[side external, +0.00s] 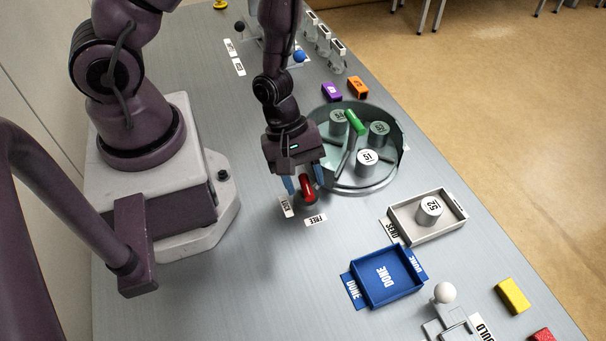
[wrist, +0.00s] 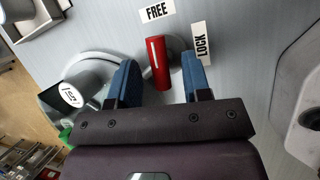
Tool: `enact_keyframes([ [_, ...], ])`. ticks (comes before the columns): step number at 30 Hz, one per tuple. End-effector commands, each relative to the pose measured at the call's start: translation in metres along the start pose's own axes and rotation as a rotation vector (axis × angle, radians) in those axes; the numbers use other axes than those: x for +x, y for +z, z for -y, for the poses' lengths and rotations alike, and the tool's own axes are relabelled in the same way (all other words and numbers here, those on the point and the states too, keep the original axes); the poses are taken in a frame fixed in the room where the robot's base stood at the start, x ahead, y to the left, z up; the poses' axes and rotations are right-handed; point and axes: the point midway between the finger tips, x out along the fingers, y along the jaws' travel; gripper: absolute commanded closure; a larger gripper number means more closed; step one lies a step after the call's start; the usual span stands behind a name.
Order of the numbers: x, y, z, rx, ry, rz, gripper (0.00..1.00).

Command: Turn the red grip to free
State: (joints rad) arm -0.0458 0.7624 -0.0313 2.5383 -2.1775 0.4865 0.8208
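The red grip (side external: 307,190) stands on the table beside the round grey drum. It also shows in the wrist view (wrist: 158,62), on a round grey base. A FREE label (side external: 316,220) and a LOCK label (side external: 285,208) lie near it. In the wrist view the grip's far end points roughly towards the FREE label (wrist: 157,12), with the LOCK label (wrist: 201,43) to the right. My gripper (side external: 304,182) is open over the grip. In the wrist view its blue fingers (wrist: 160,72) stand on either side of the grip, with gaps visible.
The round drum (side external: 352,187) holds several grey canisters and a green grip (side external: 355,122). A grey tray (side external: 455,230) with one canister and a blue DONE tray (side external: 385,292) stand to the right. Purple (side external: 331,91) and orange (side external: 357,87) blocks lie behind the drum.

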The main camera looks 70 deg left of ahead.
Motion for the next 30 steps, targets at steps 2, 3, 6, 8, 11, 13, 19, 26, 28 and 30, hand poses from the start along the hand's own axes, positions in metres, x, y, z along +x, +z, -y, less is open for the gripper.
enact_keyframes([
  [2,0.0,0.0001,-0.0001,0.001,0.0,0.0,0.56],
  [3,0.0,0.0001,-0.0001,0.001,0.0,0.0,0.56],
  [6,0.0,0.0002,-0.0001,0.001,0.0,0.0,0.56],
  [8,0.0,0.0002,-0.0002,0.002,0.0,0.001,0.56],
  [11,0.0,0.0,-0.0005,0.014,-0.005,0.003,0.56],
  [13,-0.0001,-0.0003,-0.001,0.038,-0.014,0.009,0.56],
  [19,-0.0002,-0.0013,-0.0026,0.165,-0.065,0.035,0.56],
  [26,0.0002,-0.0011,-0.004,0.297,-0.119,0.063,0.56],
  [28,0.0003,-0.0007,-0.0038,0.329,-0.134,0.07,0.56],
  [30,0.0004,-0.001,-0.0042,0.359,-0.147,0.076,0.56],
])
